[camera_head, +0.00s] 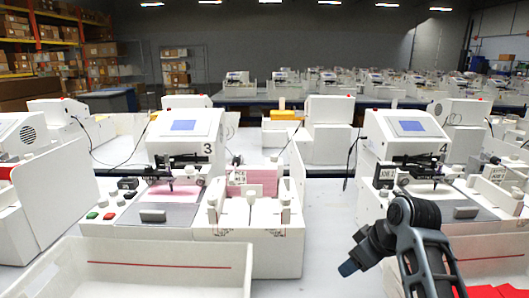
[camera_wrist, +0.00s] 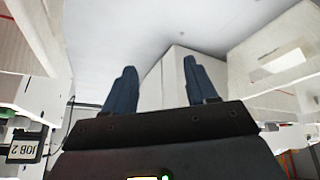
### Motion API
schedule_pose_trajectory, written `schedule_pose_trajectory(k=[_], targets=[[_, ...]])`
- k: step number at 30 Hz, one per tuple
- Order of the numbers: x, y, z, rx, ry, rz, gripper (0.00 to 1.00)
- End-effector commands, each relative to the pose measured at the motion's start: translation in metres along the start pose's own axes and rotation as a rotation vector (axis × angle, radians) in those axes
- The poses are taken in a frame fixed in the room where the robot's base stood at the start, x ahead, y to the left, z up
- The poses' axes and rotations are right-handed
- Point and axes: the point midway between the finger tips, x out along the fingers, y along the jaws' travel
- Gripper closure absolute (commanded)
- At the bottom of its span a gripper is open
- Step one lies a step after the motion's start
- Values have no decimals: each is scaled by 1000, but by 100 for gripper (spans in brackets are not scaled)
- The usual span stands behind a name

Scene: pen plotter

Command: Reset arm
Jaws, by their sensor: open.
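My gripper (camera_head: 349,267) hangs at the lower right of the head view, in front of the station marked 4. In the wrist view my gripper (camera_wrist: 160,68) shows two dark blue fingers spread apart with nothing between them. A white box-like body shows beyond the fingers, and they appear clear of it. The plotter marked 3 (camera_head: 186,131) stands left of centre with a pink sheet under its pen carriage. The plotter marked 4 (camera_head: 411,131) stands at the right, partly hidden by my arm.
A white open bin (camera_head: 150,268) with a red line lies at the front left. A holder (camera_head: 250,212) with pink sheets stands right of plotter 3. Red items (camera_head: 490,291) lie at the bottom right. Bare table shows between the two stations. More stations fill the background.

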Motion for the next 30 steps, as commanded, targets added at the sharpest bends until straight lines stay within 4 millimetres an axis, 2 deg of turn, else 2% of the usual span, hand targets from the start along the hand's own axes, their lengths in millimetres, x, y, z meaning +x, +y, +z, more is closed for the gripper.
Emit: schedule_pose_trajectory(k=[1,6,9,14,19,23,30], targets=[[13,-8,18,17,6,13,43],[45,-35,76,91,59,89,43],[56,-53,109,131,96,134,43],[61,-83,162,189,158,201,43],[51,-117,214,242,229,266,43],[34,-144,250,277,288,311,43],[-19,-192,304,333,404,377,43]])
